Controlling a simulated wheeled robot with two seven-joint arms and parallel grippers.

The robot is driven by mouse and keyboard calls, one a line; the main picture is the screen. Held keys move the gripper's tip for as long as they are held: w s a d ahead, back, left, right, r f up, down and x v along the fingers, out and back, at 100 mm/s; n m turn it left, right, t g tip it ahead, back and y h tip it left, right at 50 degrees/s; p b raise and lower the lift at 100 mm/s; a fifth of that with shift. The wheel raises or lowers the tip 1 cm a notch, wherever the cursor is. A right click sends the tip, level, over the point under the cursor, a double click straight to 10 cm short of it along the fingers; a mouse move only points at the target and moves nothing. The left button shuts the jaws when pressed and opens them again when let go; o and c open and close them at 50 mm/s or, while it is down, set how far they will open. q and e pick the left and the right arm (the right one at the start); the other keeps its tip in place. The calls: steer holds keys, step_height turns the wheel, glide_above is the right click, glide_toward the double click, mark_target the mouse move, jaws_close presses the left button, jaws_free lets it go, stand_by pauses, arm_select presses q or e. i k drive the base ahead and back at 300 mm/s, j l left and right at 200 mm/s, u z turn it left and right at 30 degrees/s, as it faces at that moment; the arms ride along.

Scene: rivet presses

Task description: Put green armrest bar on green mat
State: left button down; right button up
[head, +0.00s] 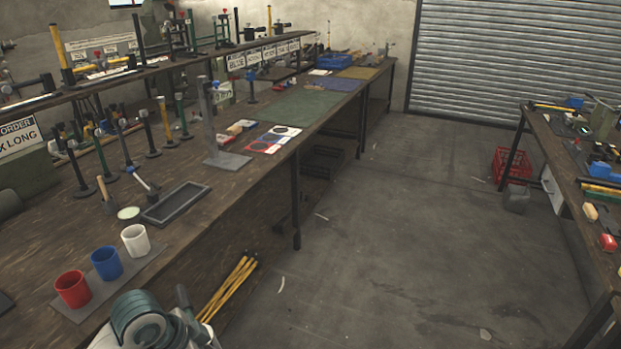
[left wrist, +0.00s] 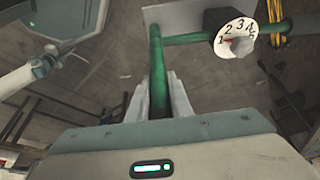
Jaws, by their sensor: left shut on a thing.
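My left gripper (left wrist: 160,92) is shut on a green bar (left wrist: 155,60) in the left wrist view. The bar stands up between the two pale fingers. A green crosspiece runs from its upper part to the right, towards a round white dial (left wrist: 235,38) with numbers. Its lower end is hidden by the fingers and the gripper body. The green mat (head: 290,108) lies flat on the long workbench in the head view, beyond the grey stand. The held bar cannot be made out in the head view. My right gripper is not in view.
Red, blue and white cups (head: 108,262) stand at the near bench edge. A dark tray (head: 176,203), a grey stand (head: 220,150) and a printed card (head: 272,139) sit before the mat. Blue (head: 318,84) and yellow (head: 360,73) mats lie beyond.

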mark_target(297, 110)
steer(key=i+l+z, duration=0.3)
steer(key=i, duration=0.3)
steer(key=i+l+z, duration=0.3)
steer(key=i, duration=0.3)
steer(key=i+z, duration=0.3)
steer(key=i, duration=1.25)
steer(key=i+u, duration=0.2)
steer(key=i, duration=0.3)
steer(key=i+l+u, duration=0.2)
steer(key=i, duration=0.25)
steer(key=i+l+u, duration=0.2)
steer(key=i+u, duration=0.2)
steer(key=i+l+u, duration=0.75)
steer(key=k+j, duration=0.05)
